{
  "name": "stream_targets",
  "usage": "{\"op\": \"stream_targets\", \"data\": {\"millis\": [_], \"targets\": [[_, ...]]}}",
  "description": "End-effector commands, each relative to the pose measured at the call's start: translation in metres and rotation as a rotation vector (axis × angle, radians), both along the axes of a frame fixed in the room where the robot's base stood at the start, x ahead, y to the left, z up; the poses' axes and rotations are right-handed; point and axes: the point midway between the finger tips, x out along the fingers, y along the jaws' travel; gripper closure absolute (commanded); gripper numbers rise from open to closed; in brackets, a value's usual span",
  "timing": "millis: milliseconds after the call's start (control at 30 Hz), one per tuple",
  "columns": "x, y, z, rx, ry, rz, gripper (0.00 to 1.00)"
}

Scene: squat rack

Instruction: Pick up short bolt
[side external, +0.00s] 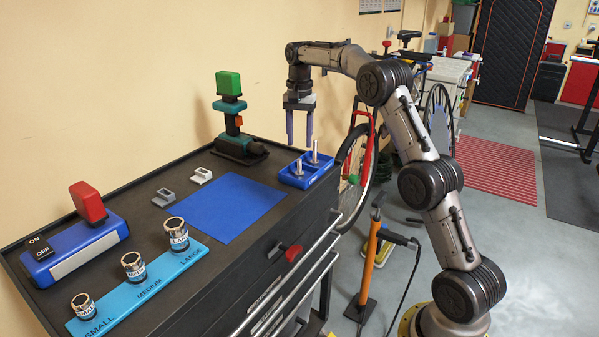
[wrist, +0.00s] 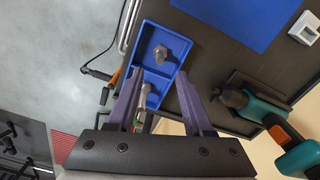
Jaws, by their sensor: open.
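A blue two-compartment tray (side external: 318,179) holds two upright metal bolts on the right end of the black bench top. The shorter bolt (side external: 299,168) stands in the compartment nearer the side camera. The taller bolt (side external: 314,151) stands in the far one. In the wrist view, the tray (wrist: 179,38) holds the short bolt (wrist: 159,53) in the upper compartment and the tall bolt (wrist: 146,91) in the lower one. My gripper (side external: 300,146) is open and empty, pointing down above the tray. In the wrist view its fingertips (wrist: 160,73) show below the short bolt.
A blue mat (side external: 232,206) lies in front. The bench edge is close to the tray.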

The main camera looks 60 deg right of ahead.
Motion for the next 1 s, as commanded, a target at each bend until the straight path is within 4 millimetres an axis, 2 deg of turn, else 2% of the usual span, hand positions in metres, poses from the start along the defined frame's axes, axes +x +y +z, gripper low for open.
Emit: {"op": "stream_targets", "data": {"millis": [100,367,700,1000], "targets": [[0.0,0.0,-0.018,0.001,0.001,0.0,0.49],[0.0,0.001,-0.035,-0.001,-0.001,0.001,0.49],[-0.001,0.001,-0.079,0.0,0.0,0.001,0.49],[-0.001,0.001,-0.082,-0.001,-0.001,0.001,0.51]]}}
